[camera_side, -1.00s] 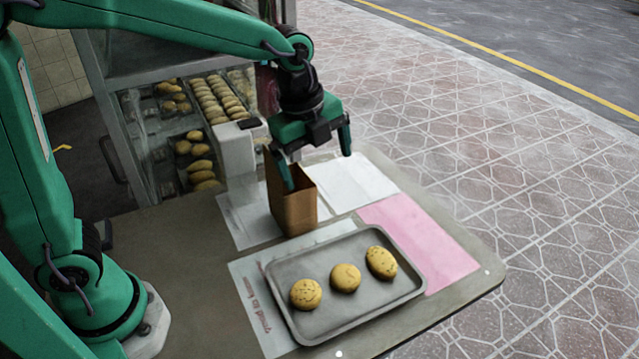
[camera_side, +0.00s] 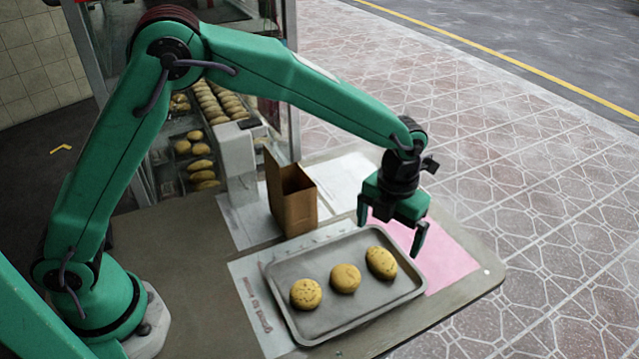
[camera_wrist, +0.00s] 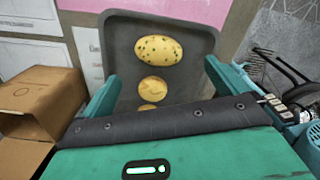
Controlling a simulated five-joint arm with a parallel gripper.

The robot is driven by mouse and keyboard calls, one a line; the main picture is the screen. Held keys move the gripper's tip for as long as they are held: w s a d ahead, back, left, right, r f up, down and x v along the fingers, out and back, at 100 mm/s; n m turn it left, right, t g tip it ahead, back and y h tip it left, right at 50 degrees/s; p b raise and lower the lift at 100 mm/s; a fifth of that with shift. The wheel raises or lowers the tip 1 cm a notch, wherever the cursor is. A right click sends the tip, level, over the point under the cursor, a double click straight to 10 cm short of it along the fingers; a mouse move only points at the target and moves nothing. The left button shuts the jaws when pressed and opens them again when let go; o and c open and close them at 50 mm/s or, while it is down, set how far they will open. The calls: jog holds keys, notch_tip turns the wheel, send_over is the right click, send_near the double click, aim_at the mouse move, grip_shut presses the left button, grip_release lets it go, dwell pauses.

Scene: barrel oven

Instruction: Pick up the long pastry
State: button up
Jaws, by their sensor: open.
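The long pastry (camera_side: 381,262) is oval, golden and dark-specked, and lies at the right end of the grey tray (camera_side: 318,328). It also shows in the wrist view (camera_wrist: 158,50), at the top of the tray, ahead of the fingers. Two rounder pastries lie in a row with it: a middle one (camera_side: 345,278) and a left one (camera_side: 306,294). My gripper (camera_side: 390,238) is open and empty, above the right end of the tray and above the long pastry, not touching it. In the wrist view my fingers (camera_wrist: 160,78) are spread wide, and the nearest pastry is partly hidden by my gripper.
White sheets and a pink sheet (camera_side: 455,262) lie on the counter (camera_side: 180,235). A glass case with several pastries (camera_side: 205,165) stands behind. The counter's right edge is close to the tray.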

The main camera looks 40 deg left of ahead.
aim_at(382, 258)
jog(key=shift+a+f, duration=0.1)
jog(key=shift+f, duration=3.75)
jog(key=c, duration=1.1)
jog(key=shift+r, duration=0.15)
jog(key=shift+r, duration=0.55)
jog(key=r, duration=0.3)
jog(key=shift+s+d+r, duration=0.1)
jog(key=shift+s+d, duration=0.1)
jog(key=shift+s, duration=0.05)
jog(key=s+d+r, duration=0.2)
jog(key=s, duration=0.1)
jog(key=s+d+r, duration=0.1)
jog(key=s+r, duration=0.1)
jog(key=s, duration=0.1)
jog(key=s+d+r, duration=0.2)
jog(key=s, duration=0.1)
jog(key=shift+s+d+r, duration=0.2)
jog(key=shift+s+d, duration=0.05)
jog(key=shift+d, duration=0.1)
